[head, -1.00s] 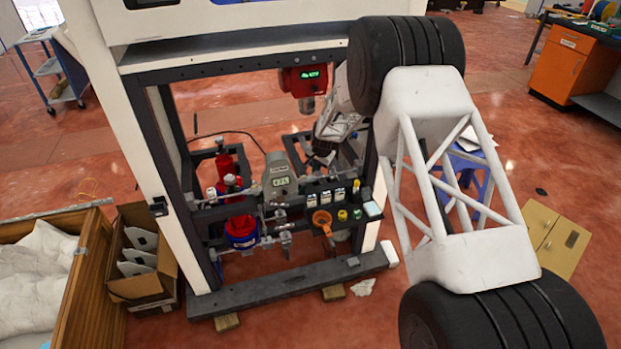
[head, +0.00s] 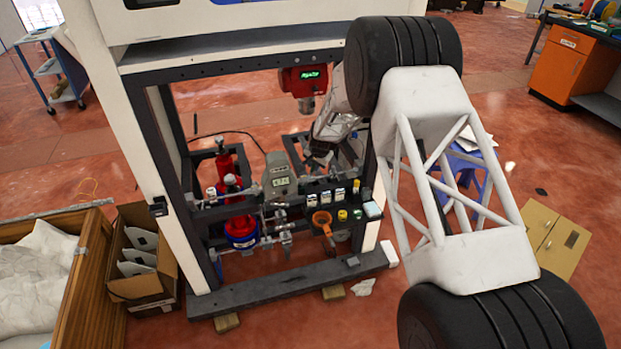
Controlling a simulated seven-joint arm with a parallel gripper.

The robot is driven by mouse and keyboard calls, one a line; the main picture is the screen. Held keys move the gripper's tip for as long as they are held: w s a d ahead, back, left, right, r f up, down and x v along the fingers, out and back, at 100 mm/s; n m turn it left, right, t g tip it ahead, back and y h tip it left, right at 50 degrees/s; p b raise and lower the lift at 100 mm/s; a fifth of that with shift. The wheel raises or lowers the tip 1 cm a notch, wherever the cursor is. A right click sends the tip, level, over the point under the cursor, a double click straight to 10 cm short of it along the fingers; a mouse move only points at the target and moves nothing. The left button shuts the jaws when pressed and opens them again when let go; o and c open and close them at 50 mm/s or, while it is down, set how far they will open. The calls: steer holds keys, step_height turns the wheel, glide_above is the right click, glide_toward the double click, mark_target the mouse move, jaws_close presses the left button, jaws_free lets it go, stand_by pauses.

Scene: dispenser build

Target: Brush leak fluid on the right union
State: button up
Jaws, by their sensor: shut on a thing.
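My gripper (head: 318,162) is inside the dispenser frame, above the row of small bottles and right of the grey meter. It points down and left and is shut on a small dark thing, too small and shadowed to make out; I cannot tell whether it is a brush. Silver pipe fittings (head: 284,236) run below the grey meter (head: 279,175), left of the black shelf. I cannot tell which fitting is the right union. My gripper is above and to the right of these fittings, apart from them. An orange cup-like thing (head: 322,219) is at the shelf's front.
Small white-labelled bottles (head: 325,197) and yellow-green caps (head: 349,214) stand on the shelf. A red detector (head: 305,82) hangs above. Red-and-blue filter parts (head: 240,228) are at left. The frame's right post (head: 370,200) is close to my arm.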

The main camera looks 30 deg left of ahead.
steer(key=shift+w+d, duration=0.35)
stand_by(2.6)
steer(key=shift+s+a+f, duration=0.2)
steer(key=shift+s+a, duration=0.1)
steer(key=shift+s, duration=0.05)
stand_by(0.9)
steer(key=shift+r, duration=3.1)
steer(key=w+d+f, duration=0.2)
steer(key=w+d, duration=0.1)
steer(key=d, duration=0.6)
steer(key=w+d+f, duration=0.1)
steer(key=w+d, duration=0.2)
steer(key=d, duration=0.5)
steer(key=d+f, duration=0.3)
steer(key=d, duration=1.2)
steer(key=s+d+f, duration=0.1)
steer(key=d+f, duration=0.2)
steer(key=d, duration=1.3)
steer(key=d+f, duration=0.4)
steer(key=d, duration=1.1)
steer(key=shift+s+d+n, duration=0.15)
steer(key=shift+s+n, duration=0.15)
steer(key=shift+s, duration=0.05)
